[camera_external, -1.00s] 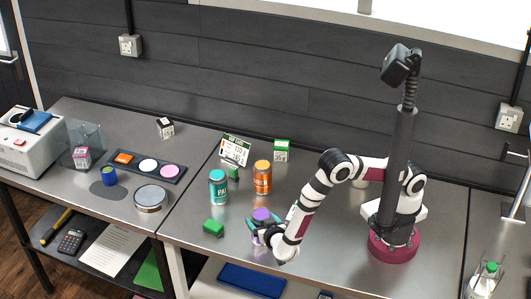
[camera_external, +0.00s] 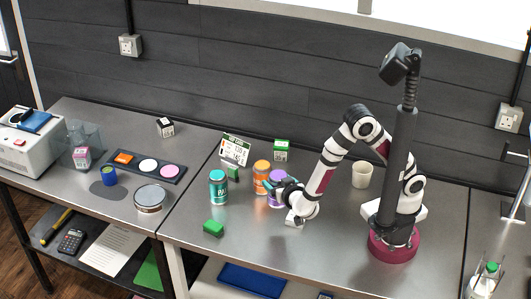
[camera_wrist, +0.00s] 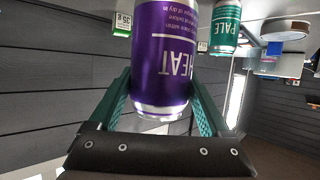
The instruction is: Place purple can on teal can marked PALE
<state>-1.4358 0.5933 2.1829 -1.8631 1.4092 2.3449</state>
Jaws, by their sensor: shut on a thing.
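The purple can (camera_wrist: 165,60) is between the teal fingers of my gripper (camera_wrist: 160,105) in the wrist view, upside down in that picture, with lettering ending in "HEAT". My gripper is shut on it. In the external view the purple can (camera_external: 277,190) is held upright beside the orange can; whether its base clears the bench I cannot tell. The teal can marked PALE (camera_external: 218,188) stands upright on the bench, left of my gripper, with nothing on its lid. It also shows in the wrist view (camera_wrist: 226,28), upper right.
An orange can (camera_external: 261,178) stands between the teal can and my gripper. A sign (camera_external: 235,150) and a green-white box (camera_external: 281,150) stand behind. A cream cup (camera_external: 361,174) stands right.

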